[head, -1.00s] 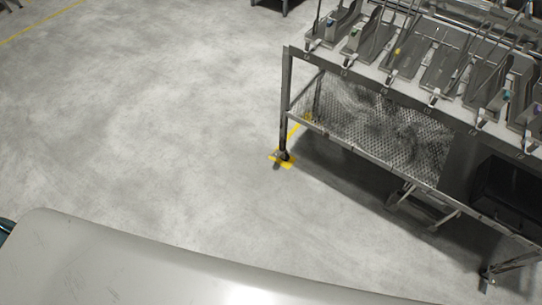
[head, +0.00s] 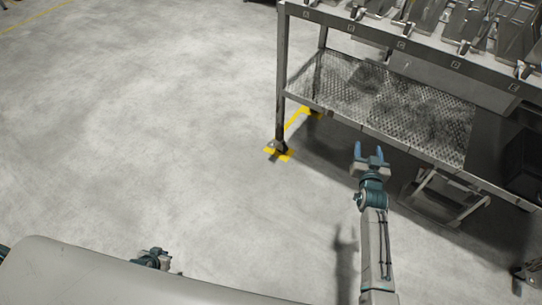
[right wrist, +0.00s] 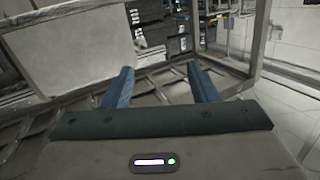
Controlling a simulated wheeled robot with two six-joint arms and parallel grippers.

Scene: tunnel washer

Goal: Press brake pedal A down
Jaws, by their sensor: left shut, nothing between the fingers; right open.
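No part that I can surely name as brake pedal A shows. At the near left table leg (head: 280,115), a small dark foot (head: 281,147) stands on a yellow floor mark; whether it carries a pedal is too small to tell. My right gripper (head: 369,152) is open and empty, in front of the table's lower shelf and right of that leg. Its two blue fingers are apart in the right wrist view (right wrist: 160,88). My left gripper (head: 155,257) is shut and empty at the lower left, only partly in view behind my body's pale edge.
The metal table (head: 340,32) bears several grey trays. Its mesh lower shelf (head: 375,100) has a dark box (head: 524,165) at its right. A metal frame (head: 440,195) is under the shelf. The grey floor (head: 150,130) at left is clear.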

